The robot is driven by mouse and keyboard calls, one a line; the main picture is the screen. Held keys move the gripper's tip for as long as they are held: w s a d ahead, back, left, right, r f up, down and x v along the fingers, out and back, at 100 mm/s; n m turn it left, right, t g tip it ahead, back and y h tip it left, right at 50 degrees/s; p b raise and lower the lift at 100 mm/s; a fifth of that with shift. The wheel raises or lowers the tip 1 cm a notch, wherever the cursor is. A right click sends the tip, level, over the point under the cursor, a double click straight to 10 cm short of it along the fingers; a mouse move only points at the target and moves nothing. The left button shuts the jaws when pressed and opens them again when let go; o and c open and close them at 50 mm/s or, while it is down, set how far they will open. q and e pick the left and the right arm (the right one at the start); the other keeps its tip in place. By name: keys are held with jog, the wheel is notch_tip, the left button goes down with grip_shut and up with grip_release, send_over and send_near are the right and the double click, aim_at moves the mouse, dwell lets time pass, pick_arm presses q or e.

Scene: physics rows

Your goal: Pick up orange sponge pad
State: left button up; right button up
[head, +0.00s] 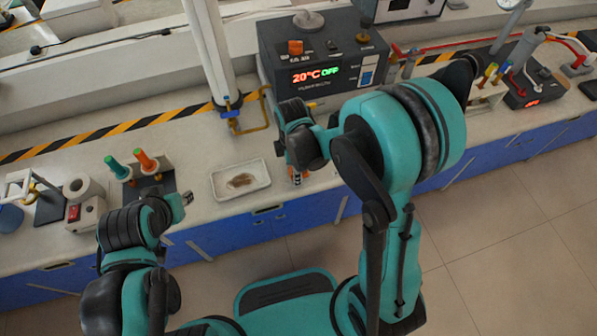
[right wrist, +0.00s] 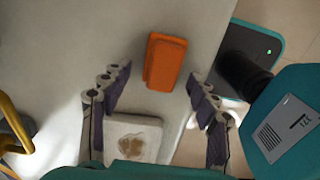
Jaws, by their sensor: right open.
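The orange sponge pad (right wrist: 165,62) is a block lying on the pale bench top in the right wrist view. My right gripper (right wrist: 158,74) is open, its two fingers spread to either side with the sponge pad showing between and beyond the tips. No contact shows. In the head view my right gripper (head: 297,176) points down at the bench's front edge, right of the tray; the wrist mostly hides the pad there. My left gripper (head: 187,198) is near the bench front, left of the tray; its finger opening is too small to tell.
A white tray (head: 217,184) with a brown stain lies close by; it also shows in the right wrist view (right wrist: 155,119). A dark heater box (head: 325,73) and yellow pipe (head: 250,129) stand behind. A holder with green and orange handles (head: 147,185) is at left.

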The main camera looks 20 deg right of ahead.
jog(key=shift+r, duration=0.1)
jog(key=c, duration=1.1)
jog(key=shift+r, duration=0.15)
jog(key=shift+r+p, duration=0.3)
notch_tip(320, 180, up, 4)
jog(key=shift+s+d+p, duration=0.15)
jog(key=shift+p, duration=0.85)
jog(key=s+d+r+p, duration=0.3)
jog(key=s+d+r, duration=0.3)
jog(key=s+d, duration=0.2)
